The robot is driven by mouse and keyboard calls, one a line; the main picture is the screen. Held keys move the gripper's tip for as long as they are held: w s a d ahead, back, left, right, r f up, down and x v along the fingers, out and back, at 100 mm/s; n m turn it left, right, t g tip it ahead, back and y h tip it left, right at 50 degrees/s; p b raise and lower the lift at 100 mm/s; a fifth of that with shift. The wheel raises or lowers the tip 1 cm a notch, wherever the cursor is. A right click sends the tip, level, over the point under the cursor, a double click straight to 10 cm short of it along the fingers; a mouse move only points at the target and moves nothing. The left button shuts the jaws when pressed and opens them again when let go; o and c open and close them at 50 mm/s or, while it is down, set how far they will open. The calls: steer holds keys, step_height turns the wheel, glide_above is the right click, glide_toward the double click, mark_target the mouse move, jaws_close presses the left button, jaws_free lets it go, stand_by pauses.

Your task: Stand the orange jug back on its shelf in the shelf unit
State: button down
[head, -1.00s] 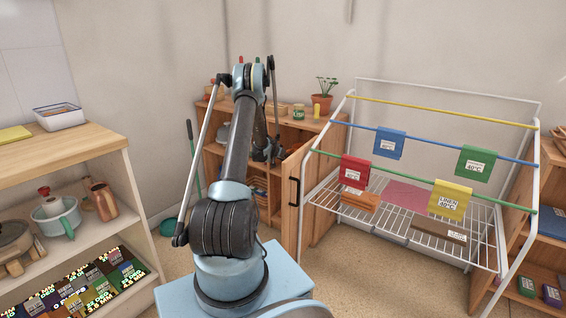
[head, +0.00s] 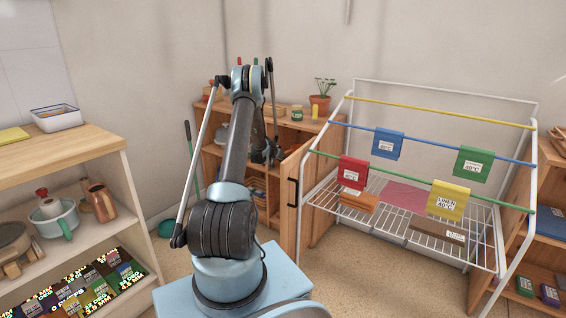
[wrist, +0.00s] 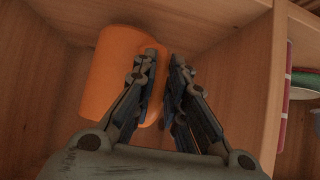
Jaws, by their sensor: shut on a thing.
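The orange jug (wrist: 108,80) shows in the wrist view, inside a wooden compartment of the shelf unit. My gripper (wrist: 164,58) is shut at the jug's right side, with one finger overlapping it; the exact part pinched is hidden by the fingers. The jug looks tilted in this view, and I cannot tell whether its base touches the shelf board. In the head view, the shelf unit (head: 293,128) stands in the back corner, partly behind my arm. My gripper (head: 272,156) is at its upper opening there; I cannot make out the jug.
In the wrist view, an upright divider (wrist: 265,90) stands close right of my gripper, with dishes (wrist: 303,83) beyond it. An open door (head: 296,190) and a drying rack (head: 420,205) stand to the right. A potted plant (head: 320,100) is on the unit's top.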

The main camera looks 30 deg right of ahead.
steer(key=shift+f, duration=1.05)
stand_by(0.7)
steer(key=c, duration=1.5)
jaws_free()
steer(key=shift+c, duration=0.2)
